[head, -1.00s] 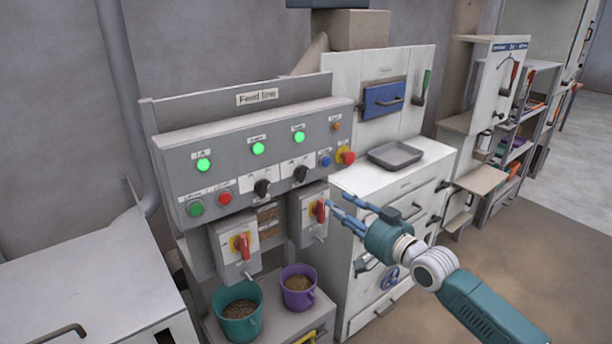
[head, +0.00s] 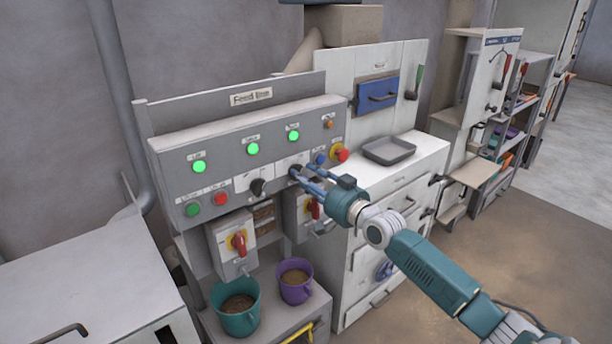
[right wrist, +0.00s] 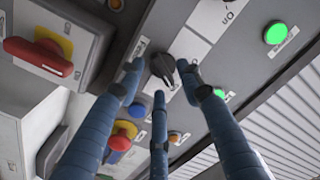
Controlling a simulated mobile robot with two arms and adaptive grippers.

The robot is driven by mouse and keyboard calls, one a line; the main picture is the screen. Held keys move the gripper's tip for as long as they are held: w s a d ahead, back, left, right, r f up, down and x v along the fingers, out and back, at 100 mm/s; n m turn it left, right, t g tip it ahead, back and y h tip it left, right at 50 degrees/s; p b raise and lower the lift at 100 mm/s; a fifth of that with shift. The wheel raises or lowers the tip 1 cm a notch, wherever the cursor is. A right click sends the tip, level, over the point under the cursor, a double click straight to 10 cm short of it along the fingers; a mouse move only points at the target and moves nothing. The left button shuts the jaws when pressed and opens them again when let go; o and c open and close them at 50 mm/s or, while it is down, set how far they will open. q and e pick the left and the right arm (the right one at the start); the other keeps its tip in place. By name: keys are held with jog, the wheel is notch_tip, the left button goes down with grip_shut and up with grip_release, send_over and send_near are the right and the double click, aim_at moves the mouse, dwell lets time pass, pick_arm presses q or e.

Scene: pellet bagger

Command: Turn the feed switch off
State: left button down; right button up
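The feed switch appears to be the right black rotary knob (head: 295,169) on the grey Feed line panel; the partly covered label beside it seems to start with "Fe". In the right wrist view the knob (right wrist: 163,68) sits on a white plate. My right gripper (head: 308,179) is at this knob. In the right wrist view its blue fingers (right wrist: 161,80) are spread, with tips on both sides of the knob and a third beneath it in the picture. Gaps show, but I cannot tell whether any finger touches. My left gripper is not in view.
A second black knob (head: 258,187) is to the left. Three green lamps are lit above. A red mushroom button (head: 342,155) and blue button (head: 320,158) are close to the right. Red-handled switch boxes (head: 238,243) hang below, above teal (head: 236,308) and purple (head: 296,282) buckets.

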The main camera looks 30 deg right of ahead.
jog(key=shift+w, duration=0.2)
jog(key=shift+c, duration=0.5)
grip_shut()
jog(key=shift+n, duration=0.4)
jog(key=n, duration=0.7)
jog(key=n+b, duration=0.1)
jog(key=n, duration=0.3)
jog(key=shift+a+r, duration=0.1)
jog(key=shift+r, duration=0.15)
jog(key=shift+n, duration=0.3)
